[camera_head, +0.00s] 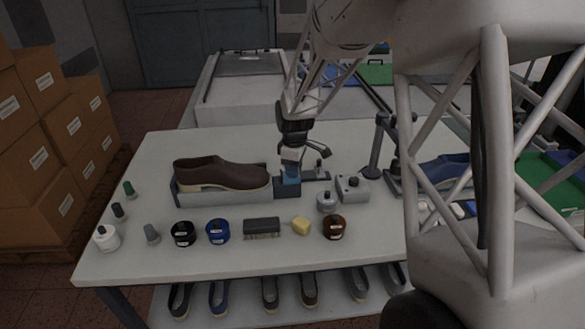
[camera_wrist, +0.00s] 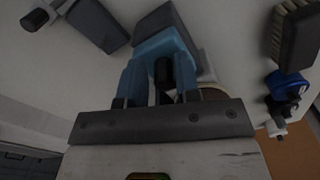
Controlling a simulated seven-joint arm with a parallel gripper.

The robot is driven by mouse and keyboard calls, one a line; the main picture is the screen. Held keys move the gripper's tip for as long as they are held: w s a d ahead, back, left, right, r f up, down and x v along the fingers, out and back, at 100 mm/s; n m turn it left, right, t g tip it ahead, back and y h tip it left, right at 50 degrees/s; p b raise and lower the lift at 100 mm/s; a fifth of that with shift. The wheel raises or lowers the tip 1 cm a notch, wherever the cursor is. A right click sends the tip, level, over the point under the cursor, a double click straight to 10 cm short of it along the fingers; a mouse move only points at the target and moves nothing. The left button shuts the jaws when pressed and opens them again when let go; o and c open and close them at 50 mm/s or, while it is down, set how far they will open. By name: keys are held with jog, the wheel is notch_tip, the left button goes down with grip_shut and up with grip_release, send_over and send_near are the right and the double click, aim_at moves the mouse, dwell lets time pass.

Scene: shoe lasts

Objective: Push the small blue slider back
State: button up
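The small blue slider (camera_head: 291,174) sits at the right end of the grey shoe holder (camera_head: 225,197), beside the toe of a brown shoe (camera_head: 222,174). My gripper (camera_head: 291,158) points down right over the slider and covers its top. In the wrist view, blue parts (camera_wrist: 165,48) lie straight ahead of the gripper's dark plate, with a black round part (camera_wrist: 163,72) between two blue prongs. I cannot tell where fingers end and slider begins, so opening and contact are unclear.
A grey box with a knob (camera_head: 352,189) and a small round-topped item (camera_head: 326,201) stand close on the right. A dark stand (camera_head: 374,160) rises behind right.

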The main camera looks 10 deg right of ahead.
jog(key=shift+r, duration=3.85)
jog(key=shift+s+r, duration=0.1)
jog(key=s+d+r+m, duration=0.2)
jog(key=s+r, duration=0.1)
jog(key=s, duration=0.4)
jog(key=s+d+r+m+t, duration=0.1)
jog(key=s+d+r+m, duration=0.15)
jog(key=s, duration=0.35)
jog(key=s+d+r+m, duration=0.1)
jog(key=s+r+m, duration=0.1)
jog(key=s+r, duration=0.35)
jog(key=s+d+m, duration=0.1)
jog(key=s+m, duration=0.2)
jog(key=s, duration=0.8)
jog(key=s+d+f+m+t, duration=0.1)
jog(key=s+m, duration=0.3)
jog(key=s, duration=0.7)
jog(key=shift+s+d+f+t, duration=0.15)
jog(key=shift+d+f+t, duration=0.15)
jog(key=shift+d, duration=0.45)
